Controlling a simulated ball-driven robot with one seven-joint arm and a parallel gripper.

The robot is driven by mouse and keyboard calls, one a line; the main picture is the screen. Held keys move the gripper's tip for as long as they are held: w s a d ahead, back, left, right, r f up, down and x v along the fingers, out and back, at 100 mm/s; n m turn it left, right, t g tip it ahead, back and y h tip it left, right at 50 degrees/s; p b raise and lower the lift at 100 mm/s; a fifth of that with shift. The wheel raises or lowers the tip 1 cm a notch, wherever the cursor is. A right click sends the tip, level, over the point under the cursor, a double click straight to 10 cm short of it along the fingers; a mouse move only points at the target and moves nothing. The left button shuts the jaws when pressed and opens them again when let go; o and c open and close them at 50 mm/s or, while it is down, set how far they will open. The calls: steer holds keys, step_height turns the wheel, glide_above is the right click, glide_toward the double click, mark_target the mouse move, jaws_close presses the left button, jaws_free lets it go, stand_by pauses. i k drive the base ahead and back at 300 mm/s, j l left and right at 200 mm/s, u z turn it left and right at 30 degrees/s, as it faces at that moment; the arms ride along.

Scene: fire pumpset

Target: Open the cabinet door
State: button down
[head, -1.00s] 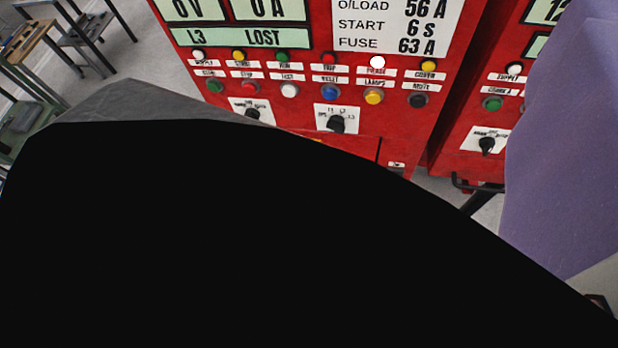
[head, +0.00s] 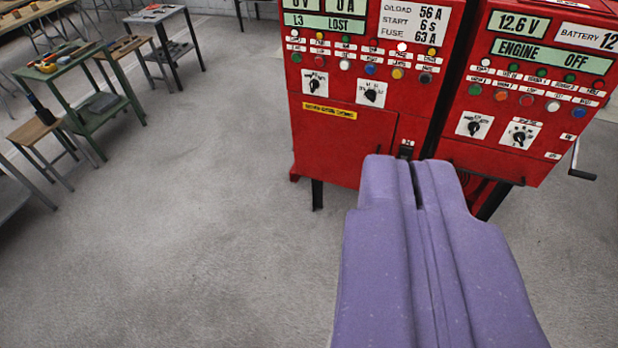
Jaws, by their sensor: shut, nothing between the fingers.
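The red cabinet (head: 372,95) stands upright at the top, right of centre. Its low door panel (head: 345,138) carries a yellow label and looks closed. A small black latch or handle (head: 405,150) sits at the door's right edge, partly close behind my fingertips. My purple gripper (head: 408,168) reaches up from the bottom right, shut and empty. Its tips overlap the lower right corner of the door in the view. I cannot tell whether they touch it. The gripper hides part of the cabinet's lower edge.
A second red cabinet (head: 530,100) stands close on the right, with a black crank (head: 580,165) at its side. Green and wooden work tables (head: 75,85) stand at the left. The grey floor (head: 190,220) between is clear.

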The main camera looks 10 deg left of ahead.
mark_target(332, 139)
steer(key=k+u, duration=0.1)
steer(key=i+l, duration=0.2)
steer(key=i, duration=0.3)
steer(key=i+l, duration=0.25)
steer(key=i, duration=0.2)
steer(key=i+l+u, duration=0.1)
steer(key=i, duration=0.4)
steer(key=i+l, duration=0.35)
steer(key=i, duration=0.15)
